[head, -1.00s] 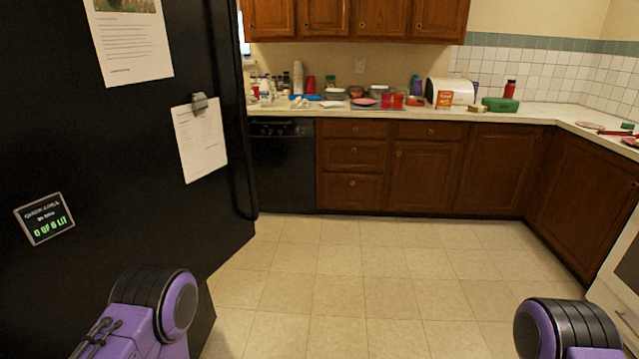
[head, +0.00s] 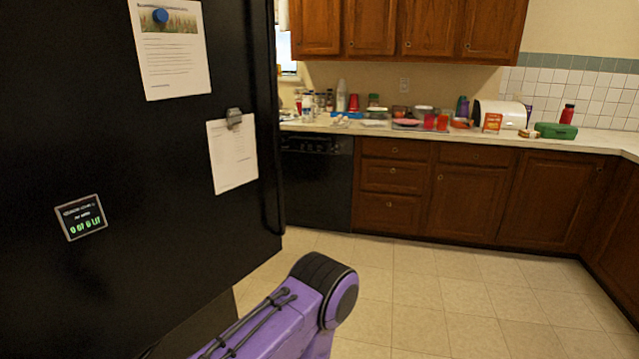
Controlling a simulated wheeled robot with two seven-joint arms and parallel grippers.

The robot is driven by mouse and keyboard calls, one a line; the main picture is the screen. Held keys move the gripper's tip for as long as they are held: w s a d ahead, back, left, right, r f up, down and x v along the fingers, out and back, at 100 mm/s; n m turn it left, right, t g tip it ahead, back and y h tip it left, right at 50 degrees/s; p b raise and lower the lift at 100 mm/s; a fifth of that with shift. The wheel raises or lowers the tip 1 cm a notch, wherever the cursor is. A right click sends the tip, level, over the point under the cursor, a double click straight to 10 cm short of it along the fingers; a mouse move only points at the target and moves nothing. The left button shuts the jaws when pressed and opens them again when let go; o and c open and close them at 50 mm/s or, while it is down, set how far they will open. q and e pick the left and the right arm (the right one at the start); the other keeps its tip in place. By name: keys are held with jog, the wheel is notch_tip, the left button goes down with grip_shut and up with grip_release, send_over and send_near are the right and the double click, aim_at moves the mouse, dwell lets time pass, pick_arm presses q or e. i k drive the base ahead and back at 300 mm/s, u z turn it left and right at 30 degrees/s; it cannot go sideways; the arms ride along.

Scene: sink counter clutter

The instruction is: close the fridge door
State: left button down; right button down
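The black fridge door (head: 120,140) fills the left of the head view, close to me. Papers and a small display sign are fixed to its face, and its right edge stands out over the floor. Part of my purple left arm shows at the bottom, in front of the door's lower right corner. I cannot tell whether the arm touches the door. Neither gripper is in view, and my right arm is out of the picture.
A counter (head: 460,134) with clutter and brown cabinets (head: 465,200) runs along the back wall. A black dishwasher (head: 318,185) stands just beyond the door's edge. The tiled floor (head: 480,295) is clear in the middle and right.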

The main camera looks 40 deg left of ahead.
aim_at(77, 121)
jog(key=u, duration=0.35)
jog(key=i, duration=0.9)
jog(key=u, duration=0.7)
